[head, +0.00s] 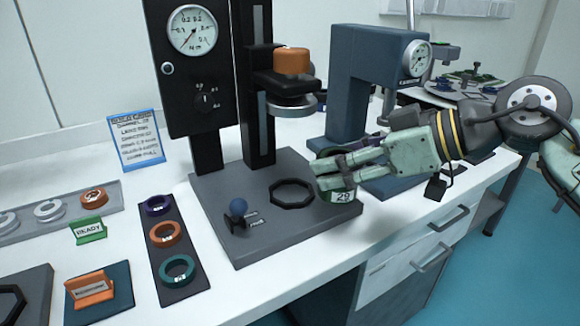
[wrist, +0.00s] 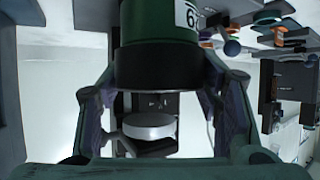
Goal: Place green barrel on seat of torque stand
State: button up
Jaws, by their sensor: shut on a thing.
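The green barrel (head: 342,195) has dark bands and a white number label. My gripper (head: 334,168) is shut on it and holds it at the right edge of the black stand's grey base. In the wrist view the barrel (wrist: 160,25) sits between both fingers (wrist: 158,110). The torque stand (head: 206,75) is the black stand with a round N m dial. Its seat appears to be the black octagonal ring (head: 291,181) on the base, empty and just left of the barrel. I cannot tell the barrel's exact height above the base.
An orange-topped metal press head (head: 291,100) hangs above the ring. A blue ball-ended lever (head: 238,205) stands at the base's front left. A blue-grey gauge stand (head: 352,85) is behind my gripper. Coloured rings (head: 165,234) lie on a dark strip at left. The front bench edge is clear.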

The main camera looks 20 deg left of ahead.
jog(key=shift+w+r+p+x, duration=0.1)
jog(key=shift+w+p+x, duration=0.2)
jog(key=shift+x, duration=1.4)
jog(key=shift+w+r+p+x, duration=0.15)
jog(key=shift+w+p+x, duration=0.1)
jog(key=shift+x, duration=1.45)
jog(key=shift+w+r+p+x, duration=0.1)
jog(key=shift+w+p+x, duration=0.2)
jog(key=shift+x, duration=1.4)
jog(key=shift+a+f, duration=0.1)
jog(key=shift+f, duration=0.15)
jog(key=o, duration=1.3)
jog(key=shift+r, duration=0.25)
jog(key=b+v, duration=0.1)
jog(key=v, duration=1.1)
jog(key=shift+f, duration=0.1)
